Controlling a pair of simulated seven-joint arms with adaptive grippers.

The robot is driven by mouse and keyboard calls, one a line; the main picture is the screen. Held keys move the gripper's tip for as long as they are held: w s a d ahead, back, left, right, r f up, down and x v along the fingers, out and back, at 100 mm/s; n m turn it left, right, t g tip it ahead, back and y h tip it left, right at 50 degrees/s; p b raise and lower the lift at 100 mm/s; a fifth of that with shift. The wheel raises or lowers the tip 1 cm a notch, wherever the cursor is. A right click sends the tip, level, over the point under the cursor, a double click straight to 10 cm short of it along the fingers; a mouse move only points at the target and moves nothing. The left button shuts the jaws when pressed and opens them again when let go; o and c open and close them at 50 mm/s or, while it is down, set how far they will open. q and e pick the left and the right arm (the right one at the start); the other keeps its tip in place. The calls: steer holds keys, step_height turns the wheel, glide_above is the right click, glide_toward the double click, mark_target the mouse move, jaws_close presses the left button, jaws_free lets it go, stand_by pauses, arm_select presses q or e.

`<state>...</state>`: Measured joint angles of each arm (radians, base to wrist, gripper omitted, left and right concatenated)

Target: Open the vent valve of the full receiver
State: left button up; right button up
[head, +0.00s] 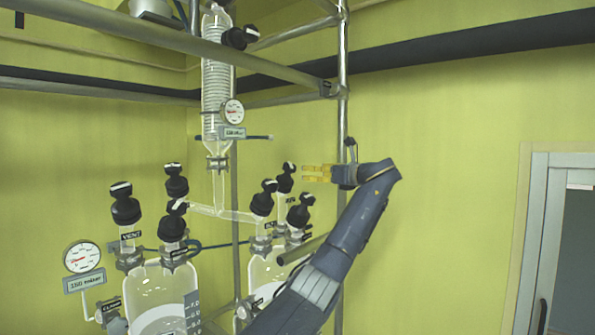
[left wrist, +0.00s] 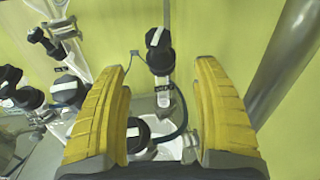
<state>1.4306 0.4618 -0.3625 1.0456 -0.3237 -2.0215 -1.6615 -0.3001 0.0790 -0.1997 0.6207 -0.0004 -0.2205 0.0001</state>
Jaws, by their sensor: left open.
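Two glass receivers stand low in the head view, a left one (head: 146,288) and a right one (head: 262,272), each partly filled with pale liquid. I cannot tell which is the full one. The left one carries black-capped valves, among them a vent valve (head: 125,205) labelled VENT. The right one has several black valve knobs (head: 285,178) on top. My left gripper (head: 304,173) is open and empty, pointing left just right of these knobs. In the left wrist view a black knob with a white stripe (left wrist: 158,48) shows between the open fingers, ahead of them; its label is unreadable.
A vertical metal pole (head: 343,80) stands close behind the gripper; a pole (left wrist: 283,65) shows at right in the left wrist view. A condenser (head: 217,90) hangs above the receivers. A dial gauge (head: 82,257) stands at left.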

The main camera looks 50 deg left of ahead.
mark_target(294, 169)
arm_select(q)
steer(key=s+d+m+t, duration=0.3)
steer(key=s+d+t, duration=0.1)
steer(key=w+a, duration=0.1)
steer(key=a, duration=0.4)
steer(key=w+a, duration=0.1)
steer(key=a, duration=0.5)
steer(key=w+a, duration=0.1)
steer(key=a, duration=0.5)
steer(key=shift+w+a+r, duration=0.1)
steer(key=shift+w+r, duration=0.1)
steer(key=c, duration=1.3)
